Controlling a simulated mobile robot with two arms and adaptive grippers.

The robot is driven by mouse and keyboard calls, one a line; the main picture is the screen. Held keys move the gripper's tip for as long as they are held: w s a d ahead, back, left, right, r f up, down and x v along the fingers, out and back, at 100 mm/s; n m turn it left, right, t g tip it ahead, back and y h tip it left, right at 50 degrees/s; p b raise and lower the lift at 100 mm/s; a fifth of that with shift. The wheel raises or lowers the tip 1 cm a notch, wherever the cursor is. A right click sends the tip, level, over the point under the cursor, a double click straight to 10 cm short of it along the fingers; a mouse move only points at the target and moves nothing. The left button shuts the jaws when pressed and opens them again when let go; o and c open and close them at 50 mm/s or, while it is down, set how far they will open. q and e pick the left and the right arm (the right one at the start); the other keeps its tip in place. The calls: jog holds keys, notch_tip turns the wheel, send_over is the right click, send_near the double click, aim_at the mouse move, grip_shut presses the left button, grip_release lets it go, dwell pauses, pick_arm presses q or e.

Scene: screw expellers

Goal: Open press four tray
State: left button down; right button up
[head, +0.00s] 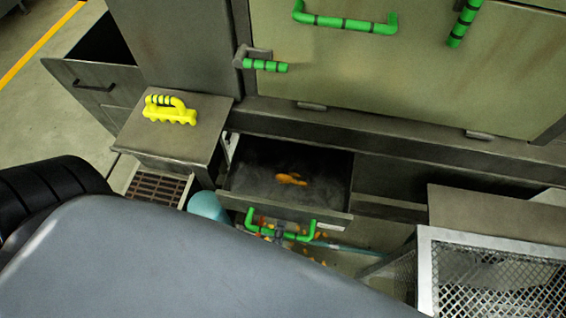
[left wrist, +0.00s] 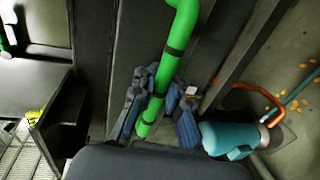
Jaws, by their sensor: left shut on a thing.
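The press tray (head: 240,185) is a dark metal drawer under the press, pulled partly out, with an orange lump inside. Its green handle (head: 255,229) with black bands is on the front face, low in the middle of the head view. My left gripper (head: 279,230) is at the middle of this handle, mostly hidden by it. In the left wrist view my left gripper (left wrist: 160,108) is shut on the green handle (left wrist: 180,30), with one finger on each side of the bar. My right gripper is not in view.
A mesh-sided bin (head: 425,265) stands at right. Orange scraps lie on the floor.

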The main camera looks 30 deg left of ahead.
pick_arm(q)
jog(key=shift+s+r, duration=0.1)
jog(key=shift+r, duration=0.05)
jog(key=c, duration=1.4)
grip_release()
jog(key=shift+o, duration=0.2)
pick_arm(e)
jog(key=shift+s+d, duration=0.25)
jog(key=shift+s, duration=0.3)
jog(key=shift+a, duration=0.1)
